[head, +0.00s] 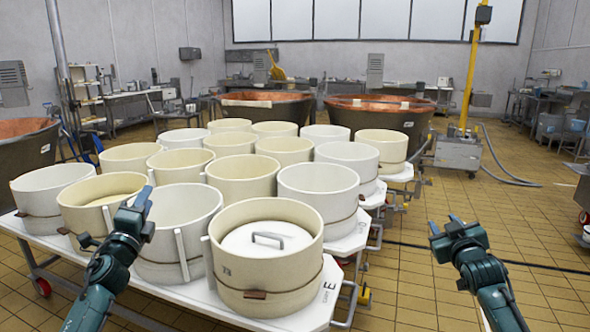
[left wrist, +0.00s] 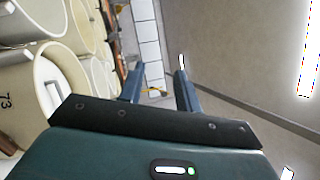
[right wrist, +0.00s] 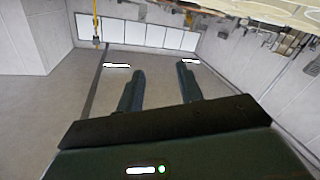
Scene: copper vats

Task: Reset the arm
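My left gripper (head: 133,205) is raised in front of the cream and white tubs at the left of the head view. In the left wrist view its two fingers (left wrist: 158,85) stand apart with nothing between them. My right gripper (head: 453,226) is over the tiled floor, right of the cart, in the head view. In the right wrist view its fingers (right wrist: 160,88) are apart and empty. Neither gripper holds a thing.
A white cart (head: 190,293) carries several round tubs. The nearest tub (head: 262,278) holds a white lid (head: 265,242) with a handle. Copper vats (head: 375,115) stand behind. A yellow post (head: 468,70) stands at the right. The tiled floor (head: 400,300) right of the cart is mostly free.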

